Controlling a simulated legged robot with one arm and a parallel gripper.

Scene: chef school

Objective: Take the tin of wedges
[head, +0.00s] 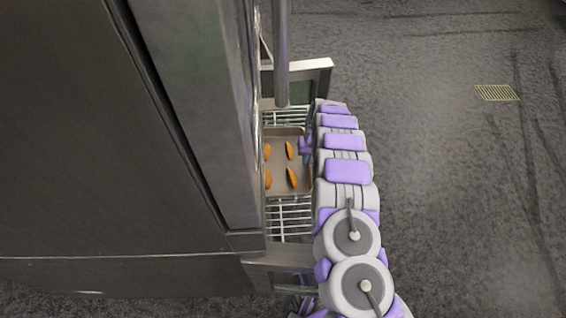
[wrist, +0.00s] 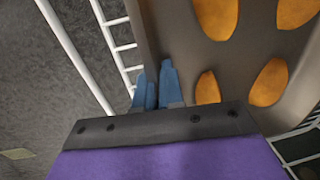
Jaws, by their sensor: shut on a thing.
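The tin of wedges (head: 281,183) is a shallow metal baking tin with several orange wedges (head: 291,178) lying in it. It sits on a wire rack at the open side of a metal cabinet, left of my arm. In the wrist view the tin (wrist: 178,42) fills the upper right, its wedges (wrist: 217,15) lying apart from one another. My gripper (wrist: 158,82) has blue fingers close together at the tin's near edge, shut on that edge. In the head view my gripper (head: 306,147) is small and partly hidden by my arm.
The wire rack (head: 289,217) shows in front of and behind the tin. A large dark metal cabinet (head: 90,140) fills the left, with a vertical bar (head: 281,50) near the rack. Open grey floor (head: 450,170) lies to the right, with a small yellowish grate (head: 497,93).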

